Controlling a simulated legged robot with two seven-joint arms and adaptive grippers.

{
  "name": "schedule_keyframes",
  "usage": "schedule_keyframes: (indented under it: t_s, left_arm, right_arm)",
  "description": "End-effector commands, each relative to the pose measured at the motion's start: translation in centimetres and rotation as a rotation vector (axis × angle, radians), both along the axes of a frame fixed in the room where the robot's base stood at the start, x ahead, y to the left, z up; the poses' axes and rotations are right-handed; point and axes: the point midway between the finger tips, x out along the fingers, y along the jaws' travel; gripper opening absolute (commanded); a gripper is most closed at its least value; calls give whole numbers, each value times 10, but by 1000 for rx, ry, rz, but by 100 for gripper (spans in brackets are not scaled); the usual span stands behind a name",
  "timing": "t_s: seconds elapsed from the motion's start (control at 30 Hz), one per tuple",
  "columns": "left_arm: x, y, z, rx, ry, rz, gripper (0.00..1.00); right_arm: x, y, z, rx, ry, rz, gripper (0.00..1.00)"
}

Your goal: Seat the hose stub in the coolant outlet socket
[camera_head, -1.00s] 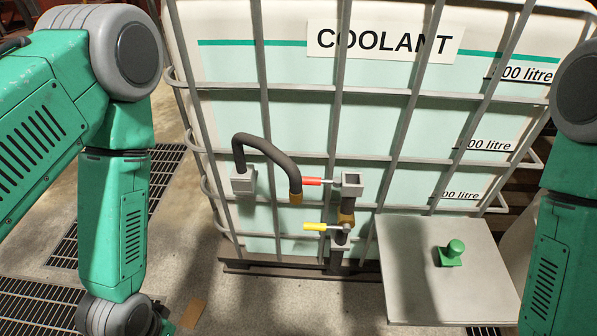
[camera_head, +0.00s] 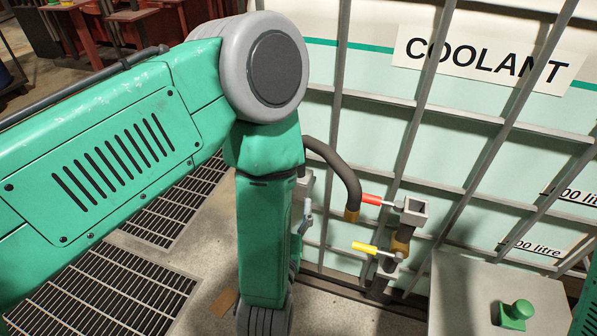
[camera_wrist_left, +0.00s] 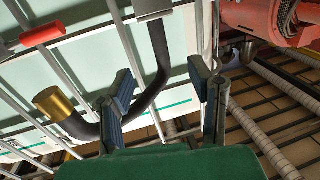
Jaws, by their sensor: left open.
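The hose stub (camera_head: 340,172) is a dark bent hose with a brass end pointing down, left of the red lever. Its other end meets a grey block (camera_head: 304,185), partly hidden by my left arm. The coolant outlet socket (camera_head: 414,212) is a grey square opening atop the pipe, right of the hose and apart from it. My left gripper (camera_wrist_left: 163,92) is open; in the wrist view the hose (camera_wrist_left: 157,60) passes between its fingers, but contact is unclear. In the head view my forearm hides most of that gripper. My right gripper is out of view.
A red lever (camera_head: 372,200) and a yellow lever (camera_head: 365,247) stick out left of the pipe. The caged coolant tank (camera_head: 460,150) stands behind. A grey shelf (camera_head: 460,290) at lower right bears a green knob (camera_head: 517,312). Floor grates lie at left.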

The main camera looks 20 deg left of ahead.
Motion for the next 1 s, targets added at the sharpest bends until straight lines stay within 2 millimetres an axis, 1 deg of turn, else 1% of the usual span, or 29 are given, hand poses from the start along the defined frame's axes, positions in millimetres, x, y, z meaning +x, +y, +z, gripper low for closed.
schedule_keyframes:
  t_s: [0.17,0.3,0.4,0.67,0.9,1.0]
  left_arm:
    - [21,6,1,-2,-4,9,48]
    - [50,8,1,2,-9,2,48]
    - [65,10,1,3,-7,3,48]
    - [84,13,2,2,-6,1,48]
    - [119,16,2,1,-6,1,48]
    - [126,17,2,3,-5,0,48]
  right_arm:
    - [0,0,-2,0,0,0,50]
    - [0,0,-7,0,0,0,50]
    - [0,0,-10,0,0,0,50]
    - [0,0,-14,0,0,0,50]
    - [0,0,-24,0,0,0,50]
    - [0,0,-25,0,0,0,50]
